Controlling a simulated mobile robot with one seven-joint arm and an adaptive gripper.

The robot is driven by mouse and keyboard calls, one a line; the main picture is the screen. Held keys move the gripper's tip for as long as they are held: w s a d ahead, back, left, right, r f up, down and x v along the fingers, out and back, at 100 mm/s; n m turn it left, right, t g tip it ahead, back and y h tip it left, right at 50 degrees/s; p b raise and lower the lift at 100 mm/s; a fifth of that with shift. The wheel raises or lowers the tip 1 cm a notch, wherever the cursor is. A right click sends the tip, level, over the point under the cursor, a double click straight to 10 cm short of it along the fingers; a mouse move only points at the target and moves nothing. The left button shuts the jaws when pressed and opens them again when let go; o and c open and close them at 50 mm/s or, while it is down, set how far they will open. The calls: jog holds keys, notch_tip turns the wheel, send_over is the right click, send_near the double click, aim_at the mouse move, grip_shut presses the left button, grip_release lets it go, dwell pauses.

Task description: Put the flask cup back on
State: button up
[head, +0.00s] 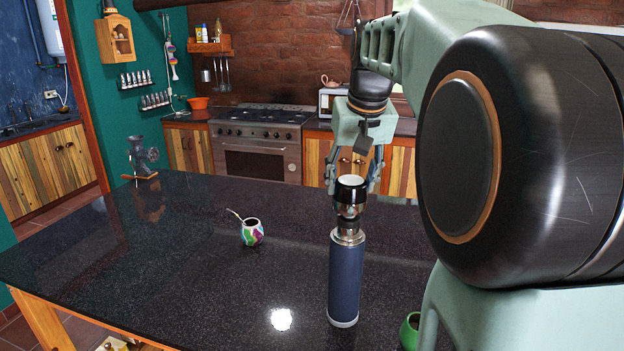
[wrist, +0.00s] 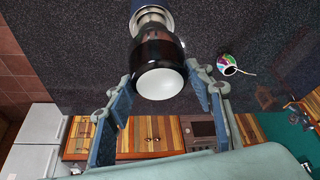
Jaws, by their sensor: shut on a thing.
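The flask (head: 345,280) stands upright on the dark counter, with a blue body and a steel neck. The black flask cup (head: 349,199) with a pale round top face is directly above the neck, in line with it. The cup (wrist: 152,54) fills the middle of the wrist view, pale face toward the camera, with the flask's steel top (wrist: 152,18) behind it. My gripper (head: 352,188) reaches down from behind, its fingers on both sides of the cup and shut on it; it also shows in the wrist view (wrist: 162,76). I cannot tell whether the cup touches the neck.
A colourful mate gourd (head: 252,233) with a metal straw stands left of the flask. A green vessel (head: 410,331) is partly hidden by my arm at the lower right. A metal grinder (head: 142,157) is at the far left. The counter (head: 160,260) between is clear.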

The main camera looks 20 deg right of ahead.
aim_at(350, 201)
jog(key=shift+f, duration=0.15)
jog(key=shift+f+b, duration=1)
jog(key=shift+f, duration=0.15)
jog(key=shift+f, duration=0.35)
jog(key=shift+f+b, duration=0.75)
jog(key=shift+b, duration=0.05)
jog(key=shift+f+b, duration=0.4)
jog(key=shift+f, duration=0.25)
dwell(0.6)
jog(key=shift+f, duration=0.25)
jog(key=o, duration=1.2)
jog(key=shift+o, duration=0.2)
